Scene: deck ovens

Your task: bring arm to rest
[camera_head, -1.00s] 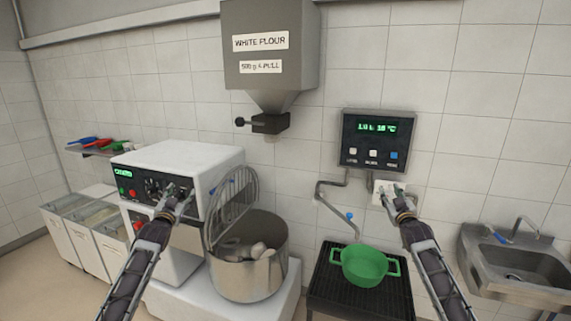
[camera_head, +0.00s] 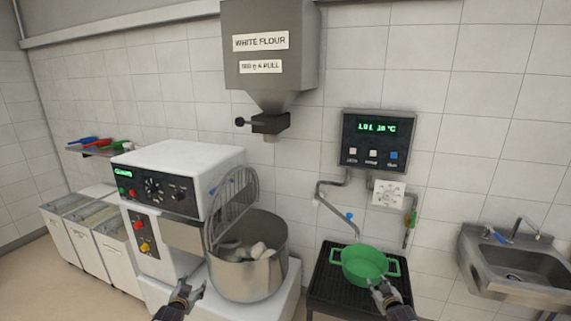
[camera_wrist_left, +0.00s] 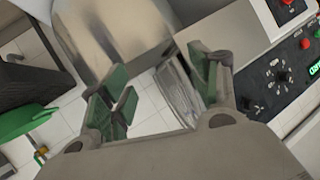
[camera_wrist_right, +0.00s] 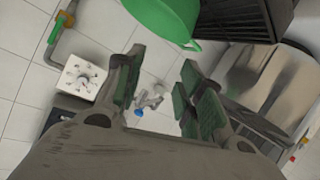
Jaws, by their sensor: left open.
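My left gripper (camera_head: 188,290) is low in the head view, in front of the mixer base. In the left wrist view its green-padded fingers (camera_wrist_left: 160,85) are spread apart with nothing between them. My right gripper (camera_head: 382,285) is low in the head view, overlapping the near rim of the green pot (camera_head: 358,266). In the right wrist view its fingers (camera_wrist_right: 163,72) are apart and empty, and the pot (camera_wrist_right: 165,18) shows beyond them. I cannot tell from the head view whether the right gripper touches the pot.
The mixer (camera_head: 180,170) with its steel bowl (camera_head: 247,279) stands at centre left. The pot sits on a black grate (camera_head: 325,292). A water panel (camera_head: 375,140) and a white dial (camera_head: 388,194) are on the wall. A sink (camera_head: 520,265) is at right, bins (camera_head: 62,235) at far left.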

